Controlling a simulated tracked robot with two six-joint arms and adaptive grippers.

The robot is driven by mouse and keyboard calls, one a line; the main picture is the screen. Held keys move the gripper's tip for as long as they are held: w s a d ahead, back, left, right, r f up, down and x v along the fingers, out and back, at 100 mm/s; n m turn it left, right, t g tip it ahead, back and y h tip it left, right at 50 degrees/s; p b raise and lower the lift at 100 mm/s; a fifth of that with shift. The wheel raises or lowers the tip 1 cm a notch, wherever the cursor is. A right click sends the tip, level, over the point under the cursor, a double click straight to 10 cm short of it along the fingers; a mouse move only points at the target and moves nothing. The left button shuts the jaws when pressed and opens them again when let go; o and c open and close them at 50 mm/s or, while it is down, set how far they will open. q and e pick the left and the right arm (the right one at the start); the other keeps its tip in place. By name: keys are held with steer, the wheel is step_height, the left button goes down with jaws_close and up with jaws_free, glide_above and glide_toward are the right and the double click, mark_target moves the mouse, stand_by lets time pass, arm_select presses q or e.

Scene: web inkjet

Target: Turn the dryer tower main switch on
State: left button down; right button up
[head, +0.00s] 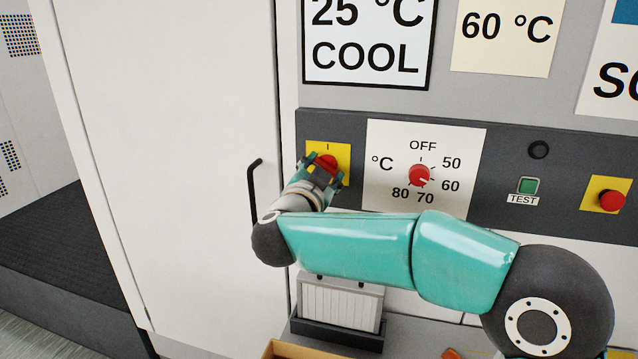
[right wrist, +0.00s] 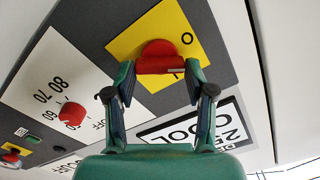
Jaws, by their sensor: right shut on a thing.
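The main switch is a red rotary knob (head: 326,164) on a yellow plate (head: 343,153), at the left end of the dark control panel. An "I" shows above it in the head view. In the right wrist view the red knob (right wrist: 158,58) sits on the yellow plate (right wrist: 140,38), with "O" and "I" marks beside it. My right gripper (head: 325,170) is at the switch, its fingers (right wrist: 160,75) on both sides of the knob and shut on it. Which mark the knob points at is hard to tell. My left gripper is not in view.
Right of the switch are a red temperature dial (head: 419,175), a green TEST button (head: 528,186) and a red button (head: 611,200) on yellow. A black door handle (head: 253,190) stands left of my right wrist. A ribbed pale unit (head: 340,303) is below my right arm.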

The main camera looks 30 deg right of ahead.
steer(key=m+b, duration=0.4)
steer(key=m, duration=0.1)
steer(key=m+b, duration=0.4)
steer(key=m, duration=0.2)
steer(key=shift+s+d+f+m, duration=0.15)
steer(key=shift+d+m, duration=0.05)
steer(key=shift+m, duration=0.1)
stand_by(0.3)
steer(key=o, duration=1.2)
steer(key=shift+d+f, duration=0.1)
steer(key=shift+c, duration=0.2)
steer(key=shift+a, duration=0.2)
